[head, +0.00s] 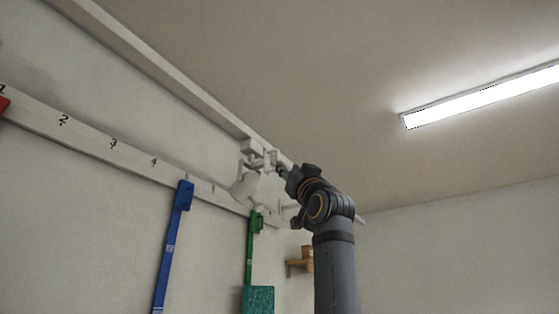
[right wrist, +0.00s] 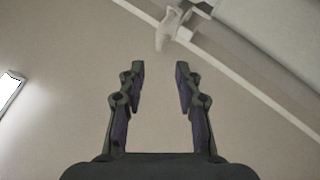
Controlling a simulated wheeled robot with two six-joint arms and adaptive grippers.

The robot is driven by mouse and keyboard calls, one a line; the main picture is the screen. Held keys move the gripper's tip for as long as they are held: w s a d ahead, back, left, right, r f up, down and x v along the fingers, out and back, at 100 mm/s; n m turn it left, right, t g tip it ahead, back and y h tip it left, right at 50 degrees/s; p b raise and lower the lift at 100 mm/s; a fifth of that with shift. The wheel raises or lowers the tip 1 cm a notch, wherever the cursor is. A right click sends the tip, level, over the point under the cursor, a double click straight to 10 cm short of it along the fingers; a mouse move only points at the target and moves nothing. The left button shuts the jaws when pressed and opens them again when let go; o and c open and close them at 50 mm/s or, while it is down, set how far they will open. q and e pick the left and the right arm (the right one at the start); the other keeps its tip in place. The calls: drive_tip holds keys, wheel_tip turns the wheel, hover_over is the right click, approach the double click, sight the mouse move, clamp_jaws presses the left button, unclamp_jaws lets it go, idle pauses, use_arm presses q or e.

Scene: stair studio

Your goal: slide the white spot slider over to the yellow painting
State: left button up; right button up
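The white spot slider (head: 250,184) hangs from the upper white rail (head: 185,86), with its lamp head tilted down. It also shows in the right wrist view (right wrist: 166,30), beyond the fingertips. My right gripper (head: 281,171) is raised close to the right side of the slider in the head view. In the right wrist view my right gripper (right wrist: 160,72) is open, with nothing between its fingers. It appears apart from the slider. No yellow painting is in view. My left gripper is not in view.
A lower white rail (head: 88,130) with black numbers runs along the wall. A blue hanger strap (head: 168,250) and a green one (head: 250,245) hang from it; a teal panel (head: 258,299) shows below the green. A lit ceiling lamp (head: 480,96) is at right.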

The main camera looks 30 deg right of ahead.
sight(278, 157)
drive_tip(key=p+x, duration=0.7)
drive_tip(key=x, duration=0.2)
drive_tip(key=shift+s+d+r, duration=0.1)
drive_tip(key=shift+r, duration=0.2)
drive_tip(key=shift+w+p, duration=0.3)
drive_tip(key=shift+s, duration=0.1)
clamp_jaws()
